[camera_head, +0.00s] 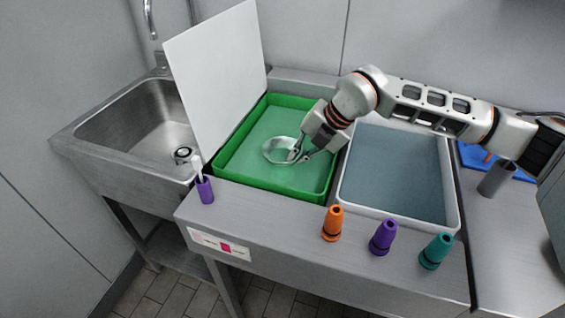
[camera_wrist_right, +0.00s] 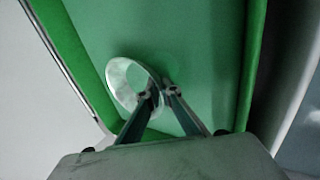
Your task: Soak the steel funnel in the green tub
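The steel funnel (camera_head: 271,151) is a shiny, pale, wide-mouthed ring inside the outline of the green tub (camera_head: 262,184), right of its middle. It also shows in the right wrist view (camera_wrist_right: 118,82). The tub has a smooth pale green surface that looks like liquid. My right gripper (camera_head: 299,157) reaches down into the tub area from the right. Its fingertips (camera_wrist_right: 157,90) pinch the funnel's wall, one inside the mouth and one outside. The funnel's lower part is hidden, and I cannot tell how deep it sits. My left gripper is not in view.
A white upright panel (camera_head: 215,75) stands along the tub's left side, before a sink (camera_head: 135,120). A grey-blue basin (camera_head: 395,180) is on the right. A purple holder (camera_head: 205,190) stands front left.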

